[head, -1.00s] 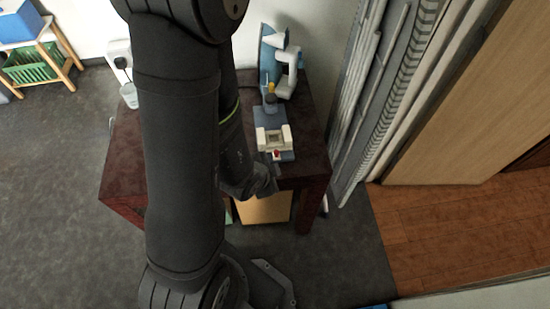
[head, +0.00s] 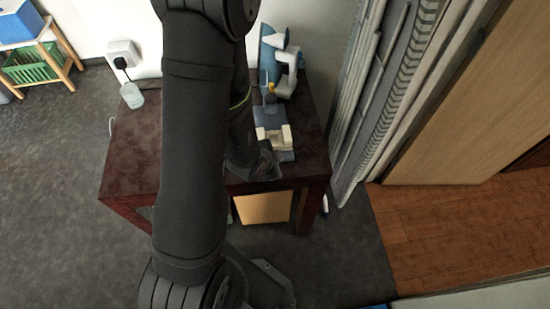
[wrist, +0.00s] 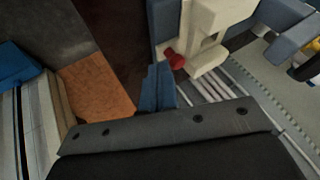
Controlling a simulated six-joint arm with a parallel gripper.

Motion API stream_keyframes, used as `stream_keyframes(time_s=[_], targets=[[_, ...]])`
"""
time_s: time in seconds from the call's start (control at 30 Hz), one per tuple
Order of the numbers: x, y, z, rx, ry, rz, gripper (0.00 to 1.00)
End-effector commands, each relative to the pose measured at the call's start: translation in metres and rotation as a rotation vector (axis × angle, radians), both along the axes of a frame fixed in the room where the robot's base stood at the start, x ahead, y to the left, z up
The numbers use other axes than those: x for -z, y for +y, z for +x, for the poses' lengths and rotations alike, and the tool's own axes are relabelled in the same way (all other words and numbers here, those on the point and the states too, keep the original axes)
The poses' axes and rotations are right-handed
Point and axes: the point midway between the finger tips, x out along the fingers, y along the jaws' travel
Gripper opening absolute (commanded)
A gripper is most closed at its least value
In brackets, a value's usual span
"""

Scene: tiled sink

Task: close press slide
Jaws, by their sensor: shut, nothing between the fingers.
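The press (head: 276,65), blue and white, stands at the back of the dark red table. Its cream slide (head: 285,137) sits at the front on the blue base, its left part covered by my arm in the head view. In the wrist view the cream slide (wrist: 207,22) has a red knob (wrist: 175,59) at its end, with pale rails (wrist: 213,86) beside it. My gripper (wrist: 160,70) is shut and empty, its tips close to the red knob; I cannot tell whether they touch. In the head view my gripper (head: 268,163) is at the base's front left.
Grey door tracks (head: 385,90) rise close on the table's right. A tan box (head: 263,208) is below the table.

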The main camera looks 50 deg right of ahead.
Motion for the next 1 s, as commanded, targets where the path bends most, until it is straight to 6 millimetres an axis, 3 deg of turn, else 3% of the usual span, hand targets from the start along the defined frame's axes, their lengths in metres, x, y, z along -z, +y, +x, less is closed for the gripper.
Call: stream_keyframes(time_s=[0.17,0.4,0.6,1.0], targets=[[0.0,-0.003,0.003,-0.001,0.0,-0.001,0.0],[0.0,-0.038,0.037,-0.001,-0.001,-0.005,0.0],[0.0,-0.056,0.056,-0.001,-0.001,-0.001,0.0],[-0.001,-0.06,0.06,-0.004,-0.002,-0.005,0.0]])
